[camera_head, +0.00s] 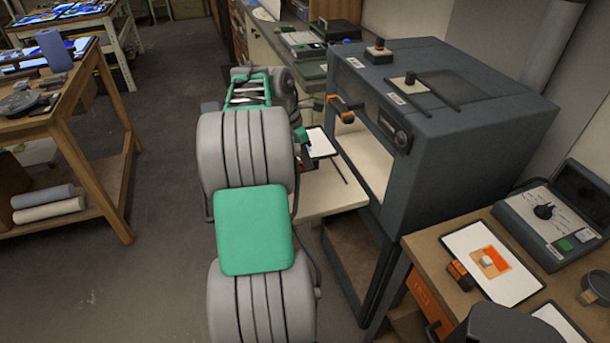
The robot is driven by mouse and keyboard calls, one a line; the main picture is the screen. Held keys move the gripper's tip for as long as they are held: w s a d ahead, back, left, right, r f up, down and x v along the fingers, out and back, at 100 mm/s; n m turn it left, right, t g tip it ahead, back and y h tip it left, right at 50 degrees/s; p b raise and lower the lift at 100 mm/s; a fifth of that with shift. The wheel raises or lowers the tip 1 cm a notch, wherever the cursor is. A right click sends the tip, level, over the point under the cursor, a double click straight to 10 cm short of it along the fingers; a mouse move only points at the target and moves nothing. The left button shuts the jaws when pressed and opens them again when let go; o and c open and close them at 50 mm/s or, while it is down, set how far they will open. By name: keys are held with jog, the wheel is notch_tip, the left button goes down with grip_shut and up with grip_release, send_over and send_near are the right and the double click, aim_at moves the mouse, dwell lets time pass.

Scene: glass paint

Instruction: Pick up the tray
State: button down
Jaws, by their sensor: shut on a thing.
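A tray (320,146) with a white surface and a dark edge shows just right of my arm, in front of the open mouth of a dark grey kiln-like cabinet (455,130). My gripper (308,162) is mostly hidden behind my own arm links; only dark parts of it show at the tray's left side. It is shut on the tray. The tray is over or near a pale shelf (330,199) at the cabinet's opening; I cannot tell whether it touches the shelf.
An orange-tipped handle (346,103) juts out near the cabinet's mouth. A wooden bench (450,235) at right holds a white sheet with an orange square (466,243) and a control box (550,225). A wooden table (60,105) stands left. The floor (160,200) between is clear.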

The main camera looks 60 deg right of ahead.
notch_tip(320, 180, up, 19)
jog(key=p, duration=0.9)
jog(key=shift+f, duration=0.15)
jog(key=shift+w, duration=0.1)
